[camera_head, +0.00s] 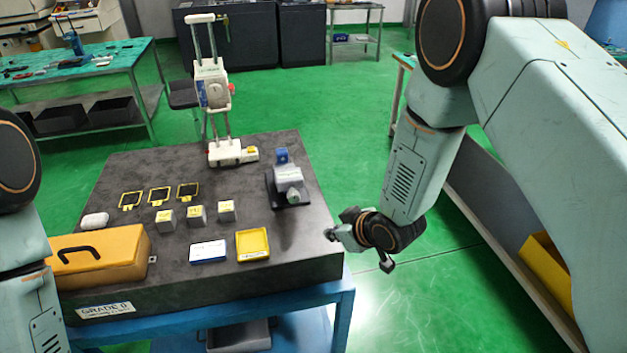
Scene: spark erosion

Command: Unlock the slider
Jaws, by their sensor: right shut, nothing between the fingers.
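A white height gauge (211,88) with two upright columns stands at the back of the dark granite plate (140,225). Its slider (213,86) is the white body partway up the columns, with a red knob on its right side. Whether it is locked cannot be told. My right gripper (345,236) is off the plate's right edge, low over the green floor, well apart from the gauge. It is shut and empty. My left arm shows at the left edge, but its gripper is out of view.
A grey vise-like fixture (289,183) stands right of the gauge. Several small grey blocks (197,216), black-and-yellow frames (160,196), a yellow tray (253,244), a white-blue box (208,251) and an orange toolbox (105,261) are on the plate. A bench is at right.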

